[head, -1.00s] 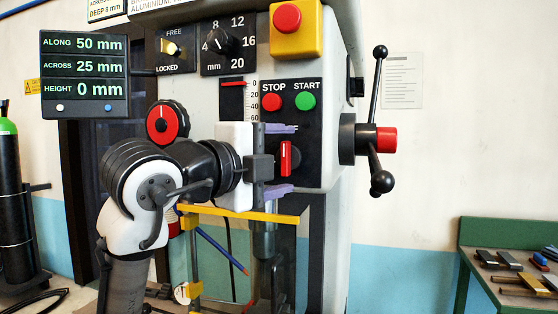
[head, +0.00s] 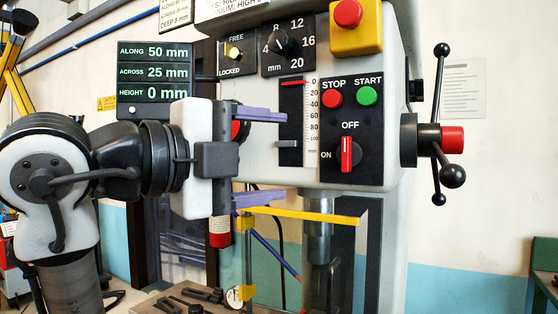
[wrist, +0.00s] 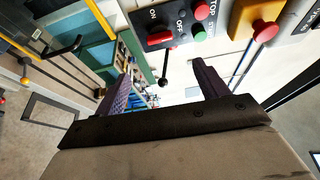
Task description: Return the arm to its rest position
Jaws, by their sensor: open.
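My gripper (head: 262,158) is in front of the drill press (head: 397,190) in the head view, turned sideways with its two purple fingers one above the other and pointing right. The fingers are wide apart with nothing between them. They overlap the left side of the press head in the picture; a gap in depth cannot be told. In the wrist view my gripper (wrist: 160,88) shows both fingers spread and empty, with the rotary switch (wrist: 160,38) and the red stop button (wrist: 201,10) beyond them.
A yellow bar (head: 300,215) crosses below the gripper. A readout (head: 154,73) stands behind the arm. The feed handle (head: 440,138) sticks out right; a green bench (head: 545,262) is far right.

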